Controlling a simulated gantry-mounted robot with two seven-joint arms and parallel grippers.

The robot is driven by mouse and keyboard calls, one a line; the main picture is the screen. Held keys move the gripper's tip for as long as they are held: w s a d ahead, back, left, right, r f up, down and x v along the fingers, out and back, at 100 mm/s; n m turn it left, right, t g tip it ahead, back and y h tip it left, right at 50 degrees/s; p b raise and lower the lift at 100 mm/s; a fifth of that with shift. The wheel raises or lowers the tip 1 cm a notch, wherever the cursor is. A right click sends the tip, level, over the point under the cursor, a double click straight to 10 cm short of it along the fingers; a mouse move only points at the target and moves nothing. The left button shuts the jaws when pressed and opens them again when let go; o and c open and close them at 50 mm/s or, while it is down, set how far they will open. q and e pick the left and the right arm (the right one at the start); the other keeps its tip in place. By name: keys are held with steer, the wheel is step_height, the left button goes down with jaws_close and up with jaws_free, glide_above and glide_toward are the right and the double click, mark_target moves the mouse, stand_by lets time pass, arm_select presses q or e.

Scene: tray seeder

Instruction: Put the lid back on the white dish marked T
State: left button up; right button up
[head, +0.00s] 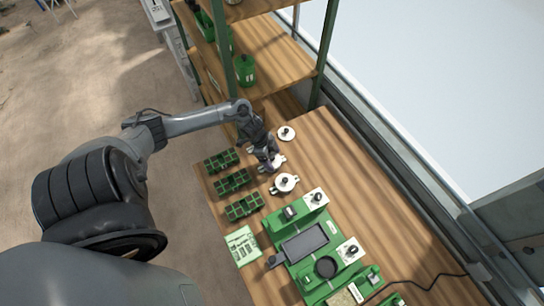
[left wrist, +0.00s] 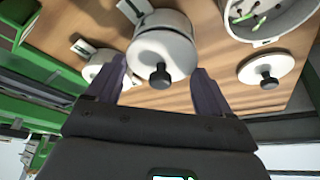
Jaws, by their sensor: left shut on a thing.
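My left gripper (head: 268,157) is shut on a white lid with a black knob (left wrist: 160,76). In the left wrist view the fingers (left wrist: 157,85) stand on either side of this lid, and a white dish (left wrist: 160,22) shows directly behind it. I cannot tell whether the lid rests fully on the dish. In the head view the gripper partly covers this dish (head: 279,160). Another white lid with a black knob (left wrist: 267,71) lies on the table; it shows in the head view (head: 286,132). No letter T is readable. My right gripper is out of view.
A lidded white dish (head: 285,184) stands close beside. An open white container (left wrist: 297,27) holds thin green things. Green seed trays (head: 234,181) line the table's left edge. A green seeder station (head: 303,244) fills the near end. A wooden shelf (head: 270,62) stands at the back.

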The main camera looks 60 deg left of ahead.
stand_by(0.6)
arm_select(q)
steer(key=shift+p, duration=0.45)
stand_by(0.4)
steer(key=shift+f, duration=0.15)
stand_by(0.8)
stand_by(0.7)
stand_by(0.3)
steer(key=o, duration=0.9)
steer(key=shift+p, duration=0.45)
steer(key=shift+r+p, duration=1.2)
steer(key=shift+r, duration=0.1)
steer(key=shift+r+p, duration=2.2)
steer(key=shift+p, duration=0.05)
